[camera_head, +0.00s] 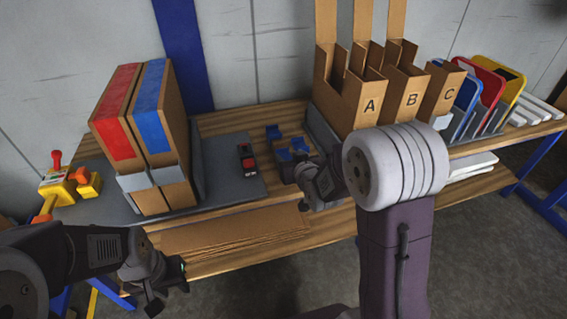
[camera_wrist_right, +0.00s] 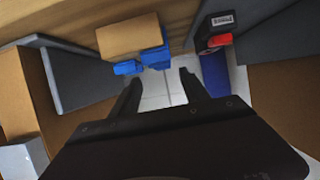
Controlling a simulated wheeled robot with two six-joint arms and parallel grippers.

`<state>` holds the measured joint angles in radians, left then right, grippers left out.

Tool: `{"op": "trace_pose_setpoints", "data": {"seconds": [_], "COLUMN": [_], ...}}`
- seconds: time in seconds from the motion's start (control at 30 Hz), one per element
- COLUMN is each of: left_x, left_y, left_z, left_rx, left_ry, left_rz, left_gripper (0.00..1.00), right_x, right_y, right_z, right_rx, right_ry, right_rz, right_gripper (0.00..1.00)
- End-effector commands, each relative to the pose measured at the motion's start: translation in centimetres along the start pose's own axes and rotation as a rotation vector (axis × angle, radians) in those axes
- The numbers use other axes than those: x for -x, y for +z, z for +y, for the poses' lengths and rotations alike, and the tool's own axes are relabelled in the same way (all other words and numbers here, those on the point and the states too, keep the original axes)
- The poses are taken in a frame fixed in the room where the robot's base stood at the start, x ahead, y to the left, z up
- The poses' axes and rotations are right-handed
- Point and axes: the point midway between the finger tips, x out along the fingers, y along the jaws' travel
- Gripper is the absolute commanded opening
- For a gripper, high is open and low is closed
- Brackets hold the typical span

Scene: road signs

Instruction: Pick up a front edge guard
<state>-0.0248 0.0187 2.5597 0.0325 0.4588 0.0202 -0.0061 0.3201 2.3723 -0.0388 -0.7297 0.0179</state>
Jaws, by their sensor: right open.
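Several small blue pieces, which may be the edge guards, lie on the bench around a shallow tan holder; one blue piece (camera_head: 273,132) is at its back. In the right wrist view, blue pieces (camera_wrist_right: 153,56) sit against a tan block (camera_wrist_right: 128,36), just beyond the fingertips. My right gripper (camera_head: 302,178) is beside these pieces, partly hidden by its own arm. In the right wrist view, its fingers (camera_wrist_right: 158,84) are apart with nothing between them. My left gripper (camera_head: 168,290) is at the lower left, in front of the bench, with its fingers apart and empty.
Cardboard bins marked A, B, C (camera_head: 368,103) stand behind my right arm. Tall cartons with red and blue bands (camera_head: 118,120) stand at left, near a yellow-red tool (camera_head: 66,186). A black-red device (camera_head: 246,158) lies on the grey mat (camera_head: 228,182). Flat cardboard (camera_head: 235,229) lies along the front.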

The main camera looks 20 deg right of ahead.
Motion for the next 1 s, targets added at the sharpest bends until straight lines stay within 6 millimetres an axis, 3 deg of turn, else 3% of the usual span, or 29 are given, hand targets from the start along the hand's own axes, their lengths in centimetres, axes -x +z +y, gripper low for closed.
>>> {"op": "trace_pose_setpoints", "data": {"seconds": [0.1,0.27,0.5,0.8,1.0], "left_x": [-0.8,-1.0,-2.9,-2.9,-2.9], "left_y": [0.1,0.1,0.3,0.3,0.3], "left_z": [0.0,0.0,-0.1,-0.1,-0.1], "left_rx": [0.0,0.0,0.0,0.0,0.0], "left_ry": [0.0,0.0,0.0,0.0,0.0], "left_rz": [-0.001,-0.001,-0.001,-0.001,0.0], "left_gripper": [0.36,0.36,0.36,0.36,0.36], "right_x": [-1.6,-2.2,-6.3,-7.0,-7.0], "right_y": [0.3,0.1,0.4,0.1,0.1], "right_z": [0.0,0.0,0.0,0.0,0.0], "right_rx": [0.0,0.0,0.0,0.0,0.0], "right_ry": [0.0,0.0,0.0,0.0,0.0], "right_rz": [-0.001,0.0,-0.001,-0.001,-0.001], "right_gripper": [0.54,0.54,0.54,0.54,0.02]}}
